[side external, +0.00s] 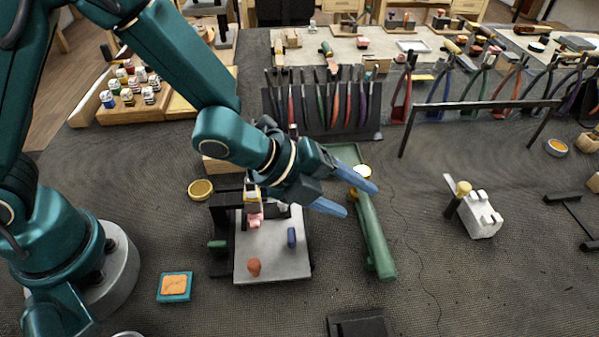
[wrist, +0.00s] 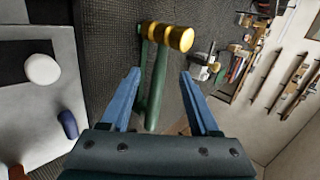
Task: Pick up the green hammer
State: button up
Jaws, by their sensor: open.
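The green hammer (side external: 375,238) lies on the dark mat right of the grey plate, its handle pointing towards the front. Its brass head is at the far end, partly hidden by my gripper in the side view. My gripper (side external: 357,200) has its blue fingers apart and empty, at the head end of the handle. In the wrist view the green hammer (wrist: 158,85) shows its brass head beyond the fingertips and its handle between the open fingers of my gripper (wrist: 160,75). I cannot tell how far the fingertips are above the mat.
A black-framed fixture with a grey plate (side external: 262,262) stands left of the hammer, holding small knobs. A pale block (side external: 481,215) with a mallet-like tool stands to the right. A rack of pliers (side external: 320,105) and a black bar stand (side external: 480,105) are behind. Mat right of the handle is clear.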

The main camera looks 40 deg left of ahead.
aim_at(363, 204)
jog(key=shift+x, duration=1.7)
grip_shut()
